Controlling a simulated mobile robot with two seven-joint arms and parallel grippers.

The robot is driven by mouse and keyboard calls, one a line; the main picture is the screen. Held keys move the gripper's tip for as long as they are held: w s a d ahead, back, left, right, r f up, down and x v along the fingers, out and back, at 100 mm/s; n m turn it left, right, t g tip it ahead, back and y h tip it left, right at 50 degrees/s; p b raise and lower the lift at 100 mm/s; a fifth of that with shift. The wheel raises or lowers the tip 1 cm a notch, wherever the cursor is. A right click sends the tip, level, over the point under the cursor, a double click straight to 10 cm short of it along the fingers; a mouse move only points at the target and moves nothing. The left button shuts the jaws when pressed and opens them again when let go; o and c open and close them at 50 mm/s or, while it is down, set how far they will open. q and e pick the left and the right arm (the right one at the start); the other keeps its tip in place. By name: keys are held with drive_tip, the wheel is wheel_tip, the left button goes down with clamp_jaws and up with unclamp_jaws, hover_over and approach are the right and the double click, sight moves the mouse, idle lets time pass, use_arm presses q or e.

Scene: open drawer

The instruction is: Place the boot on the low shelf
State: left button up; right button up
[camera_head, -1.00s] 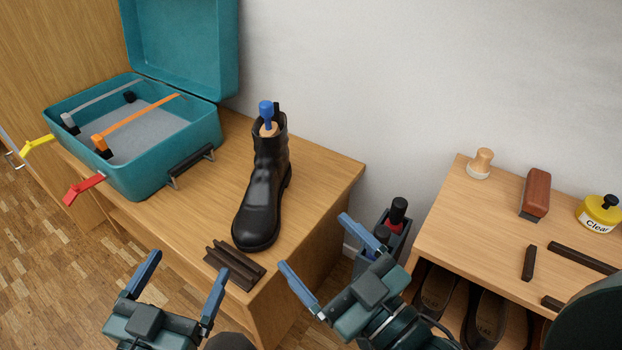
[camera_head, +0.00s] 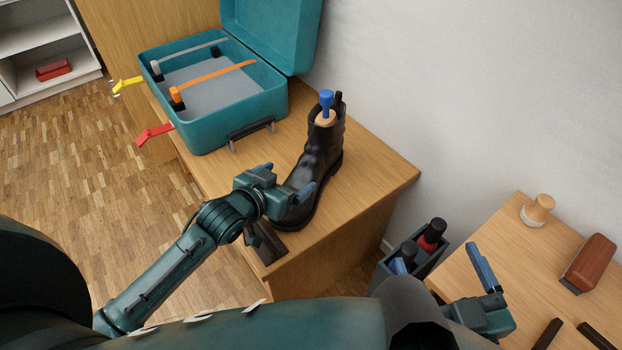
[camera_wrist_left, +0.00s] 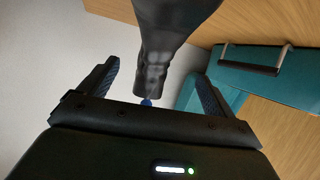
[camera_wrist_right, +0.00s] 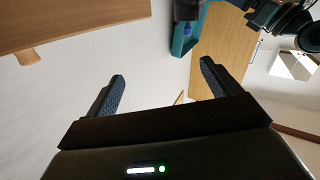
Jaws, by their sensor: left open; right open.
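The black boot (camera_head: 318,158) stands upright on the wooden cabinet top, with a blue-knobbed shoe tree (camera_head: 326,104) in its shaft. My left gripper (camera_head: 290,180) is open at the boot's front, partly covering the foot in the head view. In the left wrist view the boot (camera_wrist_left: 165,40) shows ahead, between the open fingers (camera_wrist_left: 158,88). My right gripper (camera_head: 485,275) is open and empty beside the right-hand bench. In the right wrist view its fingers (camera_wrist_right: 162,85) have nothing between them. I cannot pick out the low shelf with certainty.
An open teal case (camera_head: 205,135) stands on the cabinet (camera_head: 375,180), left of the boot. A dark holder with bottles (camera_head: 440,252) sits between cabinet and bench (camera_head: 490,230). A brush (camera_head: 590,262) and a wooden knob (camera_head: 538,208) stand on the bench.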

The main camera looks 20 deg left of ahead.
sight(304, 166)
use_arm(q)
drive_tip(key=x, duration=0.2)
drive_tip(key=shift+w+d+f+b, duration=0.1)
drive_tip(key=shift+w+f+b, duration=0.05)
drive_tip(key=shift+w+b, duration=0.15)
drive_tip(key=b+x, duration=0.2)
drive_tip(key=x, duration=0.2)
drive_tip(key=shift+w+d, duration=0.15)
drive_tip(key=shift+d, duration=0.05)
drive_tip(key=shift+w+d, duration=0.1)
drive_tip(key=shift+w, duration=0.15)
use_arm(e)
drive_tip(key=shift+s+a+r+n+t+y, duration=0.15)
drive_tip(key=shift+a+n+t+y, duration=0.4)
drive_tip(key=shift+y, duration=0.45)
use_arm(q)
drive_tip(key=shift+c, duration=0.2)
drive_tip(key=c, duration=1.3)
drive_tip(key=shift+c, duration=1.2)
